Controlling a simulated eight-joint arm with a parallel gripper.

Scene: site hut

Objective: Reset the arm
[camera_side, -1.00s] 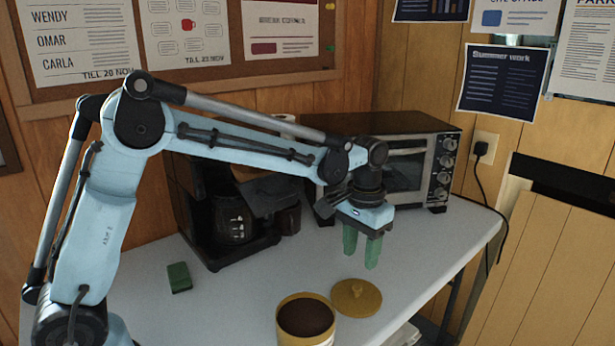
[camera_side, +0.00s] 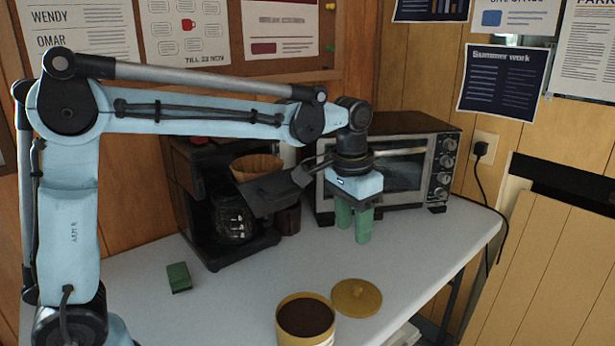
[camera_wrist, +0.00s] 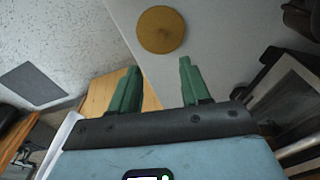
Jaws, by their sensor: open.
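My gripper (camera_side: 353,222) is open and empty, with its green fingers pointing down above the white table (camera_side: 230,300), in front of the toaster oven. In the wrist view, my gripper (camera_wrist: 155,82) shows its two green fingers apart with nothing between them. My arm reaches across from the left, its upper link nearly level.
The coffee maker (camera_side: 190,185) with an orange-brown filter basket (camera_side: 257,167) stands behind my arm. The toaster oven (camera_side: 437,180) is at the back right. In front are an open yellow canister (camera_side: 305,318), its lid (camera_side: 356,297) and a green block (camera_side: 179,277).

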